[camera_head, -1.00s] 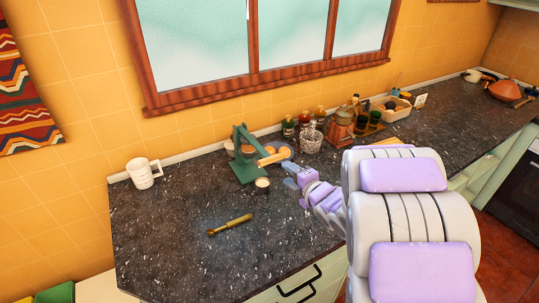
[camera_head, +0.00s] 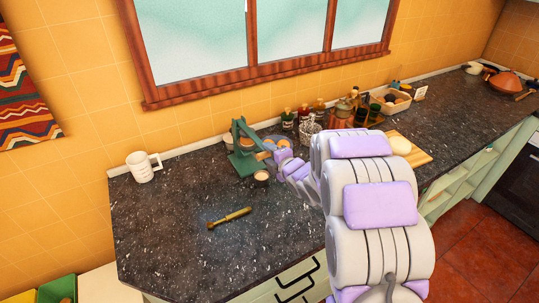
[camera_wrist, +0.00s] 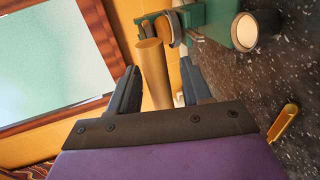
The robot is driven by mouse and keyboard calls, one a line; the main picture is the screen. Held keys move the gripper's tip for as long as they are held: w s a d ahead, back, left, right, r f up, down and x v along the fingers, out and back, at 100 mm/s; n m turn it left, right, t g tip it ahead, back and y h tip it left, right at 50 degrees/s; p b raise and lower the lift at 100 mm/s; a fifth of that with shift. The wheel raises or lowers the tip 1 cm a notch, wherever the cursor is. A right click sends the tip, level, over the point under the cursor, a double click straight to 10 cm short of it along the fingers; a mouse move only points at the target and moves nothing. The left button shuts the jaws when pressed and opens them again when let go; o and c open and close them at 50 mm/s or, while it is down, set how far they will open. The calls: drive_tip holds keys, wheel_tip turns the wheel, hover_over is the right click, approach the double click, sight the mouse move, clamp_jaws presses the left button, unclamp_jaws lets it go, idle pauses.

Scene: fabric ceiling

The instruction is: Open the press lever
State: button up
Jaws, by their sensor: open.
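The green press (camera_head: 243,160) stands on the dark counter below the window; its green body also shows at the top of the wrist view (camera_wrist: 212,18). Its lever has a wooden, round handle (camera_wrist: 152,68). In the wrist view the handle reaches down between the two dark fingers of my gripper (camera_wrist: 160,75), which are apart with a gap on each side of it. In the head view my gripper (camera_head: 273,154) is just right of the press and hides most of the handle. I cannot tell whether a finger touches it.
A small round cup (camera_head: 262,178) stands in front of the press. A brass-coloured rod (camera_head: 229,218) lies nearer on the counter. A white mug (camera_head: 142,168) is at the left. Bottles (camera_head: 303,117) and a basket stand behind my arm.

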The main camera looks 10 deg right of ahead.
drive_tip(key=shift+w, duration=0.25)
drive_tip(key=shift+c, duration=0.5)
clamp_jaws()
